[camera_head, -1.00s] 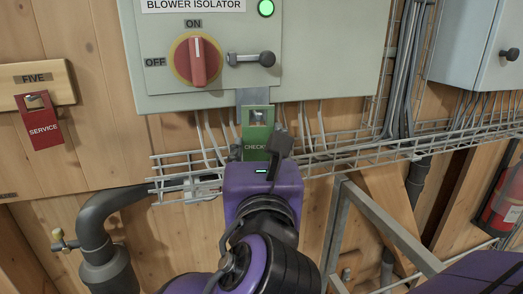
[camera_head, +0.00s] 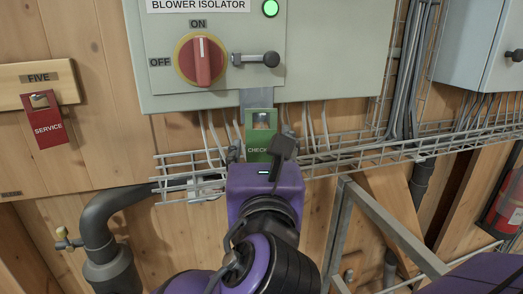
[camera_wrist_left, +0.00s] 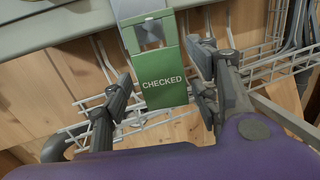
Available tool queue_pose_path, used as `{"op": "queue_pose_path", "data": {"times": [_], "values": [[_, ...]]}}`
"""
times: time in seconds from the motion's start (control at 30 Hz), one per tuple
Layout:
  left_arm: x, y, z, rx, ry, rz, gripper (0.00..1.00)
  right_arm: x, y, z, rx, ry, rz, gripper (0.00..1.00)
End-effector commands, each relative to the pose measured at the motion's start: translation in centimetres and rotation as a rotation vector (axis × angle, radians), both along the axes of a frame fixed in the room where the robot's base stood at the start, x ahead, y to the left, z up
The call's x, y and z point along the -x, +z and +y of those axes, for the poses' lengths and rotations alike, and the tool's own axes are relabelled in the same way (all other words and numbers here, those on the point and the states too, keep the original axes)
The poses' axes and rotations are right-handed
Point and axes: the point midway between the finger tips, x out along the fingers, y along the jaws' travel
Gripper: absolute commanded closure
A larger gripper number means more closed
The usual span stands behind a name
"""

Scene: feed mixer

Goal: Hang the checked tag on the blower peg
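The green checked tag (camera_head: 258,151) is upright at the grey plate (camera_head: 256,97) under the blower isolator. It also shows in the left wrist view (camera_wrist_left: 164,87). Grey metal shows in the tag's hole; the peg's shape there is too small to make out. My left gripper (camera_head: 259,150) is just below and in front of the tag. In the left wrist view its fingers (camera_wrist_left: 160,92) stand apart on either side of the tag, with a gap on each side, so it is open and not holding the tag. My right gripper is not in view.
The isolator box (camera_head: 330,50) with its red knob (camera_head: 203,62) and black-knobbed handle (camera_head: 257,59) is above. A wire cable tray (camera_head: 350,149) runs behind the gripper. A red service tag (camera_head: 44,122) hangs at the left board. A grey metal frame (camera_head: 390,225) stands lower right.

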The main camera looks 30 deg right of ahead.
Motion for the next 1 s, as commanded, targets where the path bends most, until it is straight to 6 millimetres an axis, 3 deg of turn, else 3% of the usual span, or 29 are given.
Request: {"op": "queue_pose_path", "data": {"times": [0.37, 0.8, 1.0], "values": [[0.2, 0.0, 0.1, 0.000, 0.000, 0.000, 0.35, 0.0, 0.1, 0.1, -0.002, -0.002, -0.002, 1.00], [5.8, -0.2, 3.0, 0.000, -0.002, -0.001, 0.35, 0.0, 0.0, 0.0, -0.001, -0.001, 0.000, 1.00], [6.6, -0.3, 3.6, 0.000, 0.000, 0.000, 0.35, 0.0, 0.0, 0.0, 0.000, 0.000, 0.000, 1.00]]}}
